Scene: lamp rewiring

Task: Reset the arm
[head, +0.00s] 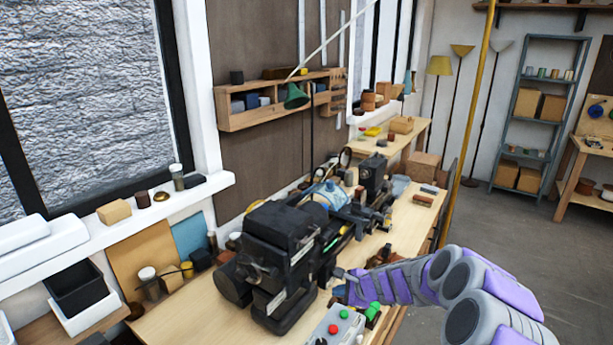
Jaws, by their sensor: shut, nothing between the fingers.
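My arm, grey and purple, reaches in from the lower right of the head view. My gripper (343,274) is at its end, over the front part of the wooden workbench (180,318). It is small in the picture, shut and holds nothing. It is just right of a black machine (280,250) on the bench; whether it touches the machine I cannot tell. A grey control box (338,328) with red and green buttons lies below it.
Several tools and a small lathe-like machine (335,205) crowd the bench behind. A yellow pole (467,120) stands right of the bench. A grey shelf (537,110) with boxes and floor lamps are at the back. The floor (540,235) on the right is clear.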

